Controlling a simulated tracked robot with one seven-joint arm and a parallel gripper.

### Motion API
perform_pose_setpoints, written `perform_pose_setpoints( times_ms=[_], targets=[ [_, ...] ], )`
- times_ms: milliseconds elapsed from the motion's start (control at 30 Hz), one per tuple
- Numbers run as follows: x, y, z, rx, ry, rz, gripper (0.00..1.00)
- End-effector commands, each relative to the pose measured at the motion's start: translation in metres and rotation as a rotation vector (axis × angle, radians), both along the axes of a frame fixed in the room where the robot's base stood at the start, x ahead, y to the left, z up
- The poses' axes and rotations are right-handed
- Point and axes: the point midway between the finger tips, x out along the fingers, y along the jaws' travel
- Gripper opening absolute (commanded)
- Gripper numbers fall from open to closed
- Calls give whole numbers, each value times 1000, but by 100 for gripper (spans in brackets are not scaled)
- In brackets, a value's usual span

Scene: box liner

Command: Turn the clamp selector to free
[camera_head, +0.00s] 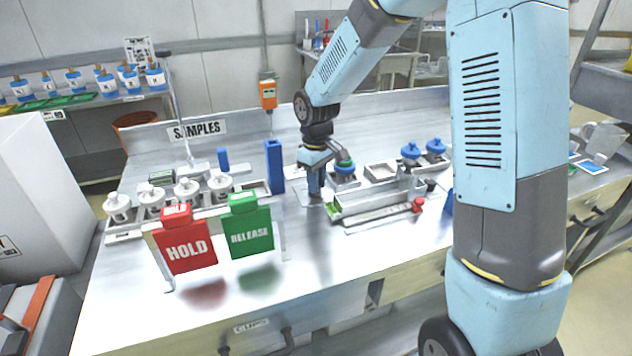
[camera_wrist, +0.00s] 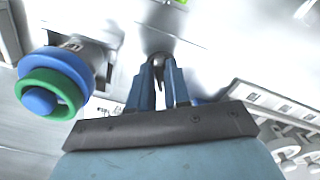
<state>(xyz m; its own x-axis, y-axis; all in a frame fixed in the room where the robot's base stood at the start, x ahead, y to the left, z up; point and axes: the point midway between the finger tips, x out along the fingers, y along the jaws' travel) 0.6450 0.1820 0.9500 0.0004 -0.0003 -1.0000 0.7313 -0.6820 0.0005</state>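My gripper (camera_head: 314,190) points down at a flat metal plate (camera_head: 304,196) on the bench, left of a long metal fixture (camera_head: 375,213). In the wrist view, its two blue fingers (camera_wrist: 160,66) stand on either side of a small dark, hooked part (camera_wrist: 160,72), possibly the selector's handle. I cannot tell whether the fingers touch it. No readable selector marking or free position shows; the fingers hide much of the part. A red HOLD sign (camera_head: 186,247) and a green RELEASE sign (camera_head: 249,231) hang at the front left.
A blue-and-green capped jar (camera_head: 344,165) stands close behind my gripper; it also shows in the wrist view (camera_wrist: 52,84). A tall blue block (camera_head: 274,166) stands to the left. White-lidded jars (camera_head: 187,191) line a rack farther left. The bench front (camera_head: 330,284) is clear.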

Motion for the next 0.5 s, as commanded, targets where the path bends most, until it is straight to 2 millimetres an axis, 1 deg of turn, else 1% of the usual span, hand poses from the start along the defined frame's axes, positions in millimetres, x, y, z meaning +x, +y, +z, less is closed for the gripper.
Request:
perform_pose_setpoints(
  times_ms=[33,200,500],
  targets=[
    [0,0,0,0,0,0,22],
    [0,0,0,1,1,-1,38],
    [0,0,2,0,0,-1,38]
  ],
)
